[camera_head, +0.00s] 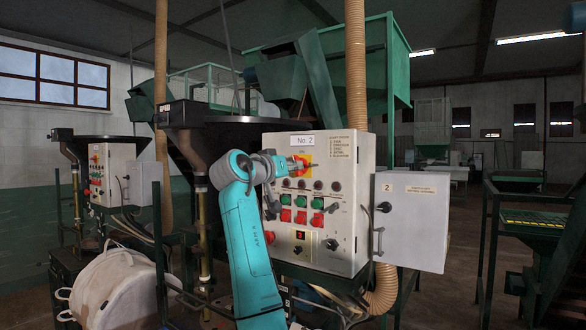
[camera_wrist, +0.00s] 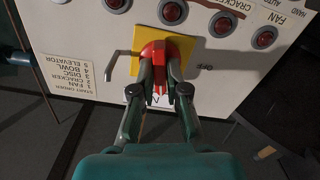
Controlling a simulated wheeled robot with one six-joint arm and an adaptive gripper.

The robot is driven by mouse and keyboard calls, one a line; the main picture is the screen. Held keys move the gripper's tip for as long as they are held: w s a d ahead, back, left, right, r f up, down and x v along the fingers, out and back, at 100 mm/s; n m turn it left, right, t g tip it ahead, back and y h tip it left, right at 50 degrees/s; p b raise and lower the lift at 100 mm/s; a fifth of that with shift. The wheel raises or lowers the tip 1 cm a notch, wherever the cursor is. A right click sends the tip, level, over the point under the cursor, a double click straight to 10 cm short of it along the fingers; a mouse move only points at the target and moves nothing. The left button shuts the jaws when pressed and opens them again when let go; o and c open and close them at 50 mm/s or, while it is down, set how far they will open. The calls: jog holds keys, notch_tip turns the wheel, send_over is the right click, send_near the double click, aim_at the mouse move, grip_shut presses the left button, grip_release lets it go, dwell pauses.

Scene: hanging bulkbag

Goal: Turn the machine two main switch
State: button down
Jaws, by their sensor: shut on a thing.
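The machine two main switch is a red rotary knob (camera_wrist: 155,50) on a yellow plate (camera_wrist: 186,48), near the top of the panel marked No. 2. In the head view the red knob (camera_head: 300,168) shows only in part behind my gripper (camera_head: 304,166). In the wrist view my gripper (camera_wrist: 160,78) has its two fingers on either side of the knob's grip, shut on it. The panel lettering appears upside down there, with OFF beside the plate. The exact angle of the knob is hard to tell.
The panel (camera_head: 345,160) carries lamps, green and red buttons and a red emergency knob below the switch. A bent grey rod (camera_wrist: 112,60) stands out beside the plate. A grey box (camera_head: 412,225) marked 2 juts out at right. A similar panel (camera_head: 112,172) stands at left.

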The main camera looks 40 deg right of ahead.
jog(key=shift+f+m, duration=0.1)
jog(key=shift+m, duration=1.5)
jog(key=c, duration=1.2)
grip_release()
jog(key=shift+a, duration=0.1)
jog(key=v, duration=1.1)
jog(key=shift+s+a, duration=0.15)
jog(key=shift+a, duration=0.25)
